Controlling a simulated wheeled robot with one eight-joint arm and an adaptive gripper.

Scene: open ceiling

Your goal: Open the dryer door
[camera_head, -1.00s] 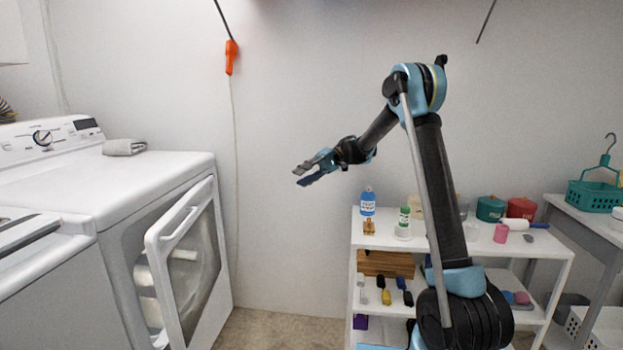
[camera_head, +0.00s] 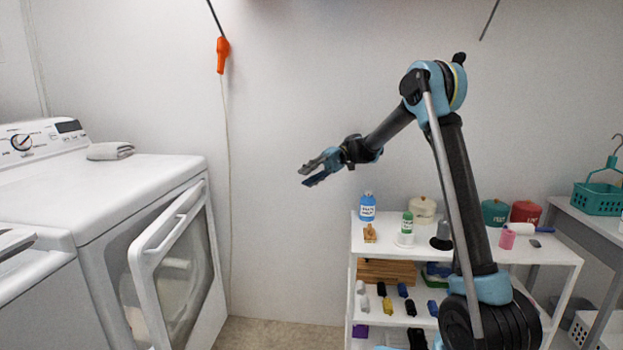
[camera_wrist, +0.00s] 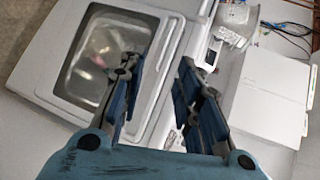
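The white dryer (camera_head: 150,171) stands at the left. Its front door (camera_head: 182,285) is ajar, swung partly out, with a dark window and a long white handle bar (camera_head: 172,233). The door (camera_wrist: 103,62) and handle (camera_wrist: 160,70) show beyond the fingers.
A white shelf (camera_head: 485,257) with bottles and small items stands at the right, by my arm. An orange tool (camera_head: 222,55) hangs on the back wall. Bare floor (camera_head: 280,333) lies between dryer and shelf.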

